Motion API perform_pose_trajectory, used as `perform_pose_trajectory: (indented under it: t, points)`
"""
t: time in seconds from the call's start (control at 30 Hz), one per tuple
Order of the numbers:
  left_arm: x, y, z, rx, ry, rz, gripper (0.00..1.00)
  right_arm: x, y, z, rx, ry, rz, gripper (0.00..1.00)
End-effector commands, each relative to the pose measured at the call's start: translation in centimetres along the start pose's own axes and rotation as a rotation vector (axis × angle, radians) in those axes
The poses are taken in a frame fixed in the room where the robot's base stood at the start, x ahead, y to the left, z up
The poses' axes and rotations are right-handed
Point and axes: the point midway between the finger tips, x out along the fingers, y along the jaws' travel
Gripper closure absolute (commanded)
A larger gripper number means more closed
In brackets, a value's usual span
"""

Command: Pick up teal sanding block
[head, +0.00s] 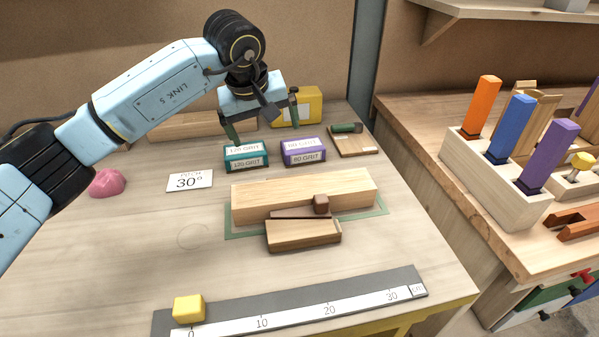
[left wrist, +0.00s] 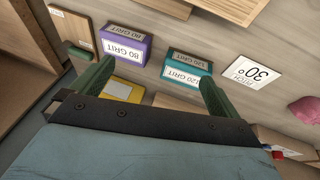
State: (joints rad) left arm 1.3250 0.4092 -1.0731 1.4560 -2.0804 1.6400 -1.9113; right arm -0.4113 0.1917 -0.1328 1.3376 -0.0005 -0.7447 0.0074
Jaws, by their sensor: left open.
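The teal sanding block (head: 246,156), labelled 120 GRIT, lies on the workbench behind the wooden stringer piece. It also shows in the left wrist view (left wrist: 187,67), close to the green finger on the right of that picture. My left gripper (head: 265,118) is open and empty, with its green fingers spread above the back of the bench. In the left wrist view the left gripper (left wrist: 152,88) has the teal block toward its right finger and the purple block toward its left. The purple sanding block (head: 303,151), labelled 80 GRIT, lies just right of the teal one. My right gripper is not in view.
A yellow box (head: 310,105) stands behind the blocks. A small board with a green-handled tool (head: 352,140) lies to the right. A 30° card (head: 189,181) and a pink lump (head: 108,183) lie left. The wooden stringer (head: 290,196) sits in front.

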Motion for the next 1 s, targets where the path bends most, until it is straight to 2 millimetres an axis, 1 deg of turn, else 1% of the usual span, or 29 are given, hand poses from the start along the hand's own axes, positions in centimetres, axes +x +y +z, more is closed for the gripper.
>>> perform_pose_trajectory:
  t: [0.03,0.1,0.17,0.23,0.53,0.6,0.83,1.0]
  points:
    - [-0.4,-1.5,-1.3,0.018,0.042,-0.072,0.0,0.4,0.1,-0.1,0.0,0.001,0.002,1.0]
    - [-1.1,-2.8,-2.4,0.035,0.074,-0.143,0.0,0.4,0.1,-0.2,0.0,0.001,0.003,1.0]
    - [-1.3,-3.6,-2.9,0.044,0.089,-0.18,0.0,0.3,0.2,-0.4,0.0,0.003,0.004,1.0]
    - [-0.8,-4.1,-3.2,0.047,0.093,-0.201,0.0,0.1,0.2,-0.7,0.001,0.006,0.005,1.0]
    - [4.6,-5.1,-3.6,0.047,0.091,-0.201,0.0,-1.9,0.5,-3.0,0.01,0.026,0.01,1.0]
    - [5.5,-5.3,-3.8,0.047,0.092,-0.2,0.0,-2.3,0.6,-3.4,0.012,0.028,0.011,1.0]
    - [6.9,-5.6,-3.8,0.047,0.092,-0.198,0.0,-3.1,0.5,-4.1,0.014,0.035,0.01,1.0]
    - [9.2,-6.1,-3.7,0.046,0.09,-0.199,0.0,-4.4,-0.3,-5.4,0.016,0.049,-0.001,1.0]
